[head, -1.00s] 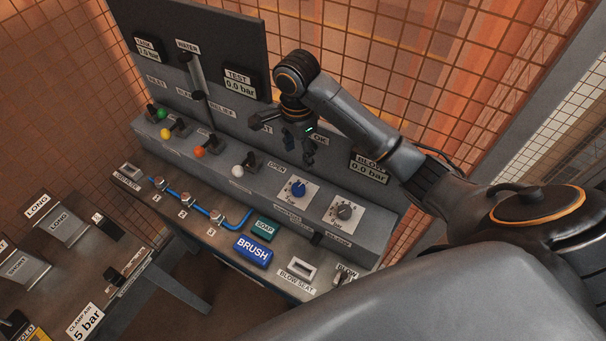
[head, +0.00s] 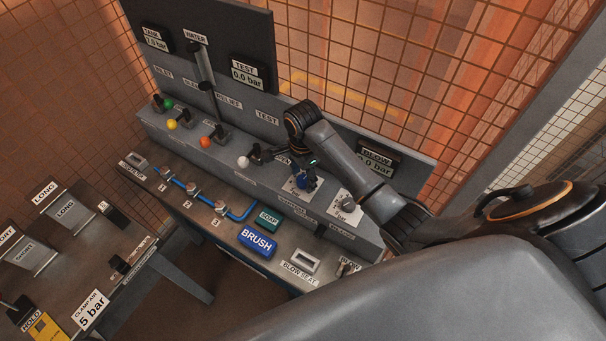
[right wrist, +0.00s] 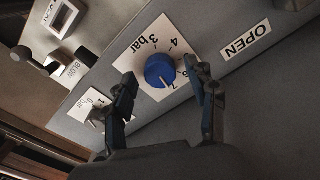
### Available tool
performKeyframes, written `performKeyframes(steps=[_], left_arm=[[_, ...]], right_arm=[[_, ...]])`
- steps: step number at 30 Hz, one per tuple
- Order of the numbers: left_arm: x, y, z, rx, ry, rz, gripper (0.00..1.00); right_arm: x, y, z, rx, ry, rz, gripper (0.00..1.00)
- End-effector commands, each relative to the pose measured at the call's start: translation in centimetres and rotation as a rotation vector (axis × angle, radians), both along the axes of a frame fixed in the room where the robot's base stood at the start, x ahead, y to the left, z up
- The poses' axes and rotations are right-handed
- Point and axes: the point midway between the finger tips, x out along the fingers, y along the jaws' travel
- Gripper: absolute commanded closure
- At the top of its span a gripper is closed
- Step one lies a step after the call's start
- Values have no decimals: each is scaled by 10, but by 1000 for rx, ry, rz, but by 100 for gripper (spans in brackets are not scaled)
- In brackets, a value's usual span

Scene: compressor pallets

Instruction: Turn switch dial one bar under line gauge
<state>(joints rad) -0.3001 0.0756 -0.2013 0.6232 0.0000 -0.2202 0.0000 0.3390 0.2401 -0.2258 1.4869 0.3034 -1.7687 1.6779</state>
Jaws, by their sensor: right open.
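The blue switch dial (right wrist: 160,70) sits on a white scale plate marked bar, with 3 and 4 legible and higher numbers partly hidden. A pale mark shows on its lower part; its exact setting is hard to read. My right gripper (right wrist: 160,76) is open, with one finger on each side of the dial; I cannot tell whether they touch it. In the head view the gripper (head: 303,174) partly covers the dial (head: 302,183). The upper-left gauge (head: 153,39) has a blurred label and a bar reading too small to be sure of. My left gripper is not in view.
A grey knob (head: 348,202) is right of the blue dial. A white-ended lever (head: 244,162) is close on the left. The test gauge (head: 246,74) reads 0.0 bar. The brush block (head: 257,242) lies below.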

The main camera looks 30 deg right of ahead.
Motion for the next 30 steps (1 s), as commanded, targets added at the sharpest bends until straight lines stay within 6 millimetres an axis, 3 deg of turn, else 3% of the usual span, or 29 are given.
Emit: performKeyframes(steps=[9,17,30], left_arm=[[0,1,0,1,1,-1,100],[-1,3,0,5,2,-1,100],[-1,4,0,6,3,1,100]], right_arm=[[0,0,-3,0,0,0,43],[0,0,-3,0,0,0,96],[0,0,-3,-1,0,83,97]])
